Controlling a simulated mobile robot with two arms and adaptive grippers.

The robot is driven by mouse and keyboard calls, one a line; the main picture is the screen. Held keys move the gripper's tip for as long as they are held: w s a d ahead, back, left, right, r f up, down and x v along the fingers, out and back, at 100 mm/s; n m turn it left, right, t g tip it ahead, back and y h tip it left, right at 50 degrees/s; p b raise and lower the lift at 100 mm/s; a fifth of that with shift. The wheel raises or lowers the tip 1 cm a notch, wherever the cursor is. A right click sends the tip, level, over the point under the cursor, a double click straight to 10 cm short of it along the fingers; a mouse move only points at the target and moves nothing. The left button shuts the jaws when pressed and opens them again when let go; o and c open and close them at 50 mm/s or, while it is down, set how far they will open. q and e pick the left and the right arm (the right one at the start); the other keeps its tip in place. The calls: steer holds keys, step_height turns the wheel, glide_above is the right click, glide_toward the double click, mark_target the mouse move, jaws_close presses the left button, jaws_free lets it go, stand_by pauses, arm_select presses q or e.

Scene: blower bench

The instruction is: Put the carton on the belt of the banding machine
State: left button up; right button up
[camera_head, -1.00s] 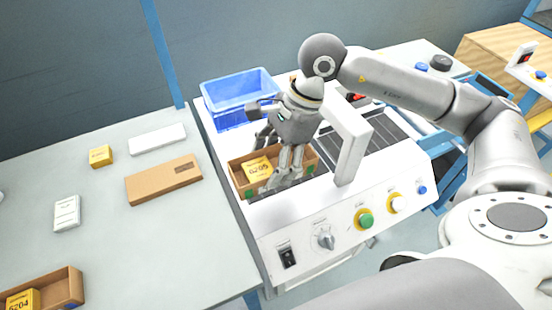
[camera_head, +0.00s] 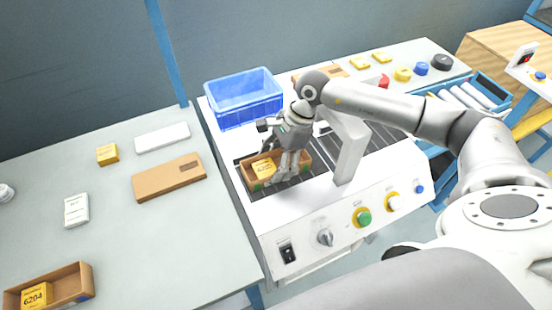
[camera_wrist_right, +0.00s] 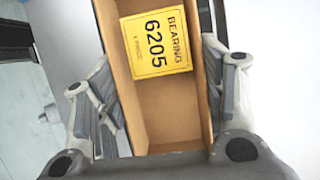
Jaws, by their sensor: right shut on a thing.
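The open brown carton (camera_head: 249,175) holds a yellow box and is at the left end of the dark belt (camera_head: 378,137) of the white banding machine (camera_head: 300,222). My right gripper (camera_head: 284,172) is shut on the carton. In the right wrist view, its fingers (camera_wrist_right: 160,110) lie along both long sides of the carton (camera_wrist_right: 168,112), and the yellow box (camera_wrist_right: 155,44) inside reads "BEARING 6205". The carton looks level and very near the belt; I cannot tell whether it touches. The machine's white arch (camera_head: 350,150) stands right of it. My left gripper is not in view.
A blue crate (camera_head: 243,100) stands behind the carton. The grey table (camera_head: 130,235) at left bears a flat brown carton (camera_head: 169,177), a white box (camera_head: 162,137), small boxes and another open carton (camera_head: 75,280) marked 6204. Knobs (camera_head: 363,217) line the machine's front.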

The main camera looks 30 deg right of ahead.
steer(key=shift+f+b, duration=0.2)
steer(key=shift+b, duration=0.1)
steer(key=o, duration=1)
steer(key=shift+r, duration=0.1)
steer(key=shift+r+p, duration=0.15)
steer(key=shift+p, duration=0.15)
steer(key=b+v, duration=0.2)
steer(key=v, duration=1)
steer(key=shift+s+a, duration=0.1)
